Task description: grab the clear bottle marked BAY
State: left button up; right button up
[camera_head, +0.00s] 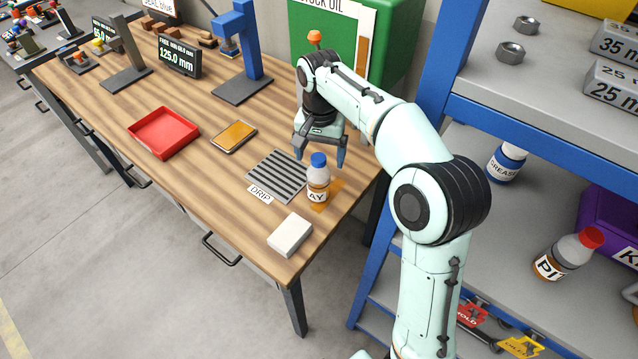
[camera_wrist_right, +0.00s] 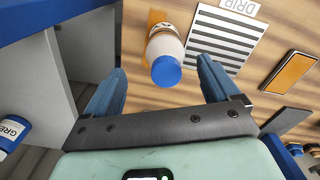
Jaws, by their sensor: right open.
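The clear bottle marked BAY (camera_head: 318,184) stands upright on the wooden workbench. It has a blue cap, amber contents and a white label of which "AY" shows. It also shows in the right wrist view (camera_wrist_right: 164,56), seen from above with its cap toward me. My right gripper (camera_head: 320,161) is open and empty, just behind and above the bottle. In the wrist view its blue fingers (camera_wrist_right: 161,82) stand apart on either side of the bottle's cap. No touch between fingers and bottle shows. My left gripper is not in view.
A striped drip grate (camera_head: 274,175) lies left of the bottle, and a white block (camera_head: 290,235) lies in front. A red tray (camera_head: 163,132) and an amber-topped pad (camera_head: 234,136) lie further left. The blue shelf rack (camera_head: 520,125) stands close on the right.

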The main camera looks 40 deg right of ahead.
aim_at(319, 179)
jog(key=shift+w+f+b, duration=0.2)
jog(key=shift+f, duration=1.3)
jog(key=shift+w+f+b, duration=0.15)
jog(key=shift+w+f, duration=0.05)
jog(key=shift+f, duration=1.3)
jog(key=c, duration=1.6)
jog(key=shift+r, duration=0.1)
